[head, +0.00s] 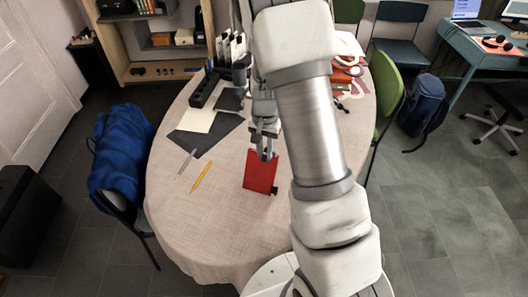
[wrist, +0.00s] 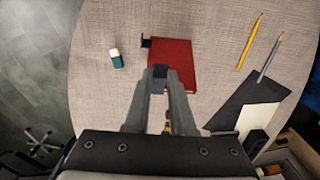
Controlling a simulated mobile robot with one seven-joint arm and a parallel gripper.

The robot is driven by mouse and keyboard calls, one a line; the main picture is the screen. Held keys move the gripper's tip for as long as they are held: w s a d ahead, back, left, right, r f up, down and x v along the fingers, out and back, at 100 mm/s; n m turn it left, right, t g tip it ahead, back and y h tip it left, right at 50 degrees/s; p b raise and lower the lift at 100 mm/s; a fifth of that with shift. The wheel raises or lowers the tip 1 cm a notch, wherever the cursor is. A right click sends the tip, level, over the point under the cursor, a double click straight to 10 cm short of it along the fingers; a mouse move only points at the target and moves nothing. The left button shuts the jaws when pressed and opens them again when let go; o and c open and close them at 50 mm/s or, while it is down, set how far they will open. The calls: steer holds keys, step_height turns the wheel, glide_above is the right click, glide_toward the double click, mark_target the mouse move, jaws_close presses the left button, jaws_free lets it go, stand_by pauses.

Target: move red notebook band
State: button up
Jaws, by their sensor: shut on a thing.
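The red notebook (head: 260,174) is near the middle of the cloth-covered table (head: 225,240); it also shows in the wrist view (wrist: 182,53). A small black piece, perhaps its band or a loop (head: 275,190), sticks out at one corner; it shows in the wrist view (wrist: 145,42) too. My gripper (head: 267,155) points down at the notebook's far edge and is shut on it. In the wrist view my fingertips (wrist: 160,72) meet at the near edge and cover part of it. I cannot tell whether the notebook is lifted off the cloth.
A yellow pencil (head: 201,177) and a grey pencil (head: 185,164) lie to the left. Dark and pale sheets (head: 197,120) and a black organizer (head: 204,88) are farther back. A white and teal eraser (wrist: 117,58) lies apart. The table's front is clear. A blue-draped chair (head: 120,150) stands left.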

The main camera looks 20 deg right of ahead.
steer(key=shift+w+r, duration=0.1)
steer(key=shift+w+d+r+p, duration=0.3)
steer(key=shift+w+d+r, duration=0.05)
steer(key=shift+r, duration=0.05)
steer(key=shift+w+r, duration=0.1)
steer(key=shift+w+d+r, duration=0.3)
steer(key=shift+d+r, duration=0.05)
steer(key=o, duration=1.1)
steer(key=shift+c, duration=0.2)
steer(key=shift+p, duration=0.3)
step_height(320, 180, up, 8)
steer(key=p, duration=0.5)
stand_by(0.3)
